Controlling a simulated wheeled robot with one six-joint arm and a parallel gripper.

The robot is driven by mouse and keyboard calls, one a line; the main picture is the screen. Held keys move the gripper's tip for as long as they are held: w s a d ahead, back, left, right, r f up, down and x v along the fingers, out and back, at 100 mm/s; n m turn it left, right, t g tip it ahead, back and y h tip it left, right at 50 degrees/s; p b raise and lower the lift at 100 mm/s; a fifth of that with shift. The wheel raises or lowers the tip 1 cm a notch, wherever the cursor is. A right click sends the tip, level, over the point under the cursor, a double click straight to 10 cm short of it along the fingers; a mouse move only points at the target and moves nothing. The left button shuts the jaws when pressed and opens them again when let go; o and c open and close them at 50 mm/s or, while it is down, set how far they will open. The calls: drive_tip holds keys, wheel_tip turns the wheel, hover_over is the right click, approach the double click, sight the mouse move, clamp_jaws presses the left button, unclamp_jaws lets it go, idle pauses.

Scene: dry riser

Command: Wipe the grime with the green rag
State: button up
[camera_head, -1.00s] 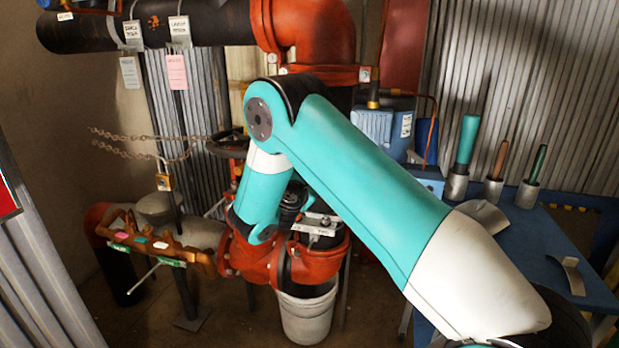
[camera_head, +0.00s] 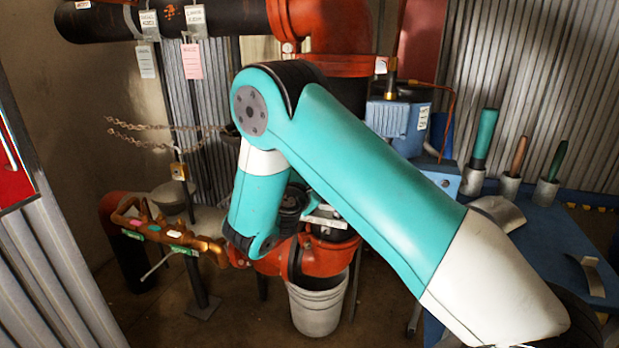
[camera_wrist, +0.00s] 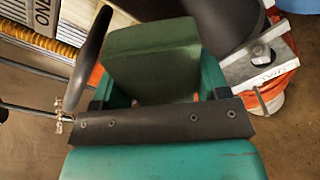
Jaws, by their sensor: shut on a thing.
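The green rag (camera_wrist: 150,55) shows in the wrist view as a thick, dark green folded pad. My gripper (camera_wrist: 157,92) is shut on the rag, with teal finger parts on both sides of it. In the head view the gripper and rag cannot be made out behind my arm, near the red valve body (camera_head: 275,262). I cannot pick out the grime for certain. Small orange-brown marks (camera_head: 168,13) show on the black pipe (camera_head: 235,18) at the top, but I cannot tell if they are grime.
A bucket (camera_head: 318,306) stands under the valve. Orange-brown hardware with coloured labels (camera_head: 165,230) is at left, below a chain and padlock (camera_head: 180,172). A blue table (camera_head: 555,240) with upright handled tools is at right. In the wrist view a dark curved bar (camera_wrist: 90,55) is close left of the rag.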

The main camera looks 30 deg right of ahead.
drive_tip(key=shift+s, duration=0.1)
drive_tip(key=v, duration=0.3)
drive_tip(key=shift+f, duration=0.1)
idle(0.4)
idle(0.3)
drive_tip(key=x, duration=0.8)
drive_tip(key=shift+d+r+p, duration=0.3)
drive_tip(key=shift+a, duration=0.1)
